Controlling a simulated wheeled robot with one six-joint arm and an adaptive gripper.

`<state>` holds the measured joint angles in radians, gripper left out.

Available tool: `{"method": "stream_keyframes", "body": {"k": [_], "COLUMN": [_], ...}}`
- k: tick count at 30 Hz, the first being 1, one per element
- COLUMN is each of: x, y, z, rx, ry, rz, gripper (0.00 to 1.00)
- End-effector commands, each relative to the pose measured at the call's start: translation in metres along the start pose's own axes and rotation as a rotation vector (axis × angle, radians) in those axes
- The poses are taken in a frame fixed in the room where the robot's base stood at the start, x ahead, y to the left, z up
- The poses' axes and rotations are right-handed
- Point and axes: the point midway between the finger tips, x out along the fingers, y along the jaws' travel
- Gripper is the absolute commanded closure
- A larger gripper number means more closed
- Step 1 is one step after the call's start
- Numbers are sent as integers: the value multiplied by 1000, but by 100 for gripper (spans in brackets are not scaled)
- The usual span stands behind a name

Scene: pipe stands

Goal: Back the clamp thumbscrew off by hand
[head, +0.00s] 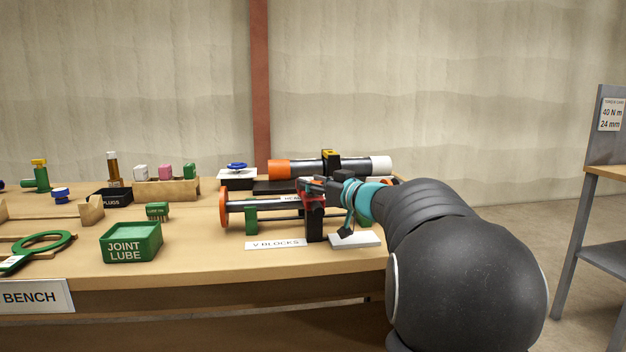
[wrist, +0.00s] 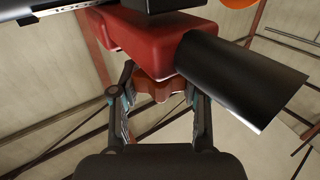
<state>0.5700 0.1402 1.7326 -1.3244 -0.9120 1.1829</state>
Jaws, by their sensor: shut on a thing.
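The red clamp body (wrist: 135,35) fills the top of the wrist view, with a black cylinder (wrist: 240,80) sticking out to its right. Under it is an orange-brown lobed thumbscrew (wrist: 158,88). My gripper (wrist: 160,105) has one finger on each side of the thumbscrew and is shut on it. In the head view my gripper (head: 330,188) is at the right part of the front pipe (head: 270,206), where a bit of red shows. The thumbscrew is hidden there by my gripper and arm.
The front pipe has an orange end (head: 224,208) and rests by a green block (head: 251,220) and a dark stand (head: 315,226). A second pipe (head: 305,167) lies behind. A green joint lube bin (head: 131,243) stands front left. A grey rack (head: 605,210) stands right.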

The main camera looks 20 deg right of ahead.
Motion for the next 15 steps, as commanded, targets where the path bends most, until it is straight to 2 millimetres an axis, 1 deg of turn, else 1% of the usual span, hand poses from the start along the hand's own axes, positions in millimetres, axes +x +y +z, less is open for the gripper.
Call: {"method": "stream_keyframes", "body": {"k": [1,6,15], "x": [0,0,0], "y": [3,2,1], "z": [1,1,0], "rx": [0,0,1], "ry": [-1,-2,-2], "rz": [-35,-159,-292], "gripper": [89,89,89]}}
